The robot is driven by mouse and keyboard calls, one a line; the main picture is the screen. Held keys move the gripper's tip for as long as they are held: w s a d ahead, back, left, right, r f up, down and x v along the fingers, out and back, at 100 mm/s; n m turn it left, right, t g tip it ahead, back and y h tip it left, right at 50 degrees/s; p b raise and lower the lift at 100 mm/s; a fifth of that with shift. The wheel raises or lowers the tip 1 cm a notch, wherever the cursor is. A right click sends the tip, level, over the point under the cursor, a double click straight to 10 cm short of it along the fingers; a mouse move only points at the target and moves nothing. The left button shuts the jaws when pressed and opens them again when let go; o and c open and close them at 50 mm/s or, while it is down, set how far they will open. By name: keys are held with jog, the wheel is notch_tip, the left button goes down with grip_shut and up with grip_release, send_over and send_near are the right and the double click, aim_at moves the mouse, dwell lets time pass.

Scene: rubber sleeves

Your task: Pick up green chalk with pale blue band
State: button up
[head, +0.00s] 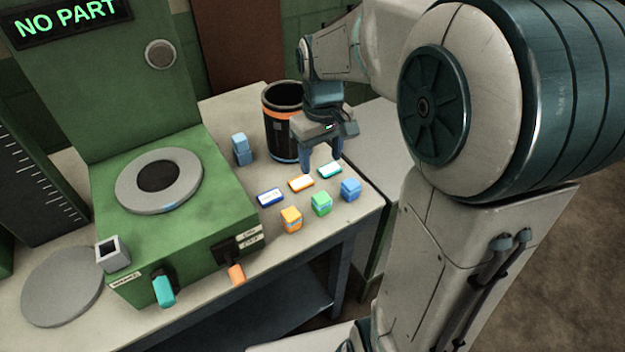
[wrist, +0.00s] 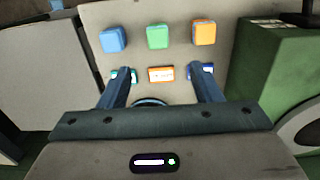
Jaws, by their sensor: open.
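A small green block (head: 321,203) stands on the table in the front row, between an orange block (head: 291,219) and a blue block (head: 350,189). It is the only green block in that row; its band is too small to make out. It also shows in the wrist view (wrist: 158,36), at the top middle. My gripper (head: 321,165) is open and empty, pointing down over the row of flat cards behind the blocks. In the wrist view the fingers (wrist: 161,70) frame the orange card, with the green block beyond their tips.
Flat blue (head: 270,197), orange (head: 301,183) and teal (head: 329,170) cards lie behind the blocks. A dark bin (head: 283,100) stands just behind my gripper. A blue stacked piece (head: 242,148) and a green machine (head: 190,235) are to the left. The table's front edge is close to the blocks.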

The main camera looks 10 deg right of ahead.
send_over(322, 197)
jog(key=f, duration=0.8)
jog(key=shift+w+a+f, duration=0.15)
jog(key=shift+a+f, duration=0.1)
jog(key=shift+d+f+p, duration=0.2)
jog(key=shift+f+p, duration=0.2)
jog(key=shift+f, duration=2.35)
jog(key=c, duration=1.2)
jog(key=shift+o, duration=0.2)
jog(key=shift+r, duration=0.1)
jog(key=shift+r, duration=0.45)
jog(key=r, duration=0.3)
jog(key=shift+d+r+b, duration=0.3)
jog(key=shift+d, duration=0.1)
jog(key=s+d+r+b, duration=0.1)
jog(key=s+d+r, duration=0.2)
jog(key=d+r, duration=0.3)
jog(key=d, duration=0.4)
jog(key=shift+d+r, duration=0.2)
jog(key=shift+d, duration=0.1)
